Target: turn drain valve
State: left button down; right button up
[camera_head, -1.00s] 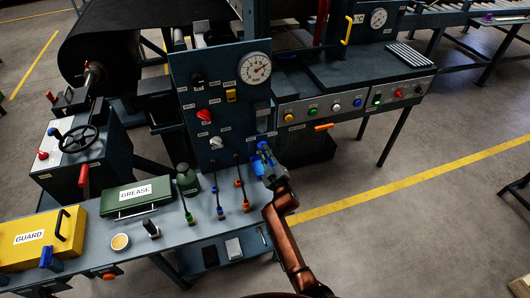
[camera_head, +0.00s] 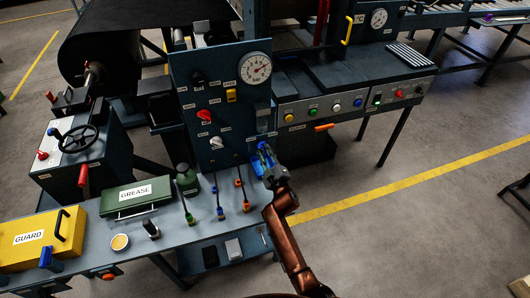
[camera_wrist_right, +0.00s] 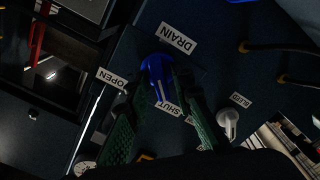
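The drain valve has a blue handle (camera_wrist_right: 157,76) on a dark panel, between labels reading DRAIN (camera_wrist_right: 177,38), OPEN (camera_wrist_right: 111,78) and SHUT (camera_wrist_right: 168,108). In the right wrist view its visible part runs from near DRAIN toward SHUT. My right gripper (camera_wrist_right: 160,84) has its two green fingers on either side of the handle, with the tips appearing to touch it. The fingers hide part of the handle. In the head view my right gripper (camera_head: 264,158) is at the panel's lower right, with blue showing at its tip. My left gripper is not in view.
A gauge (camera_head: 255,68) and a red selector knob (camera_head: 204,116) sit on the upright panel. Several valve-like levers stand on the bench left of my right arm. A pale knob (camera_wrist_right: 228,121) is beside the handle.

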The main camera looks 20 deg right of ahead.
jog(key=shift+o, duration=0.6)
jog(key=shift+s, duration=0.2)
jog(key=s, duration=1.1)
jog(key=shift+s+d, duration=0.25)
jog(key=shift+s, duration=0.05)
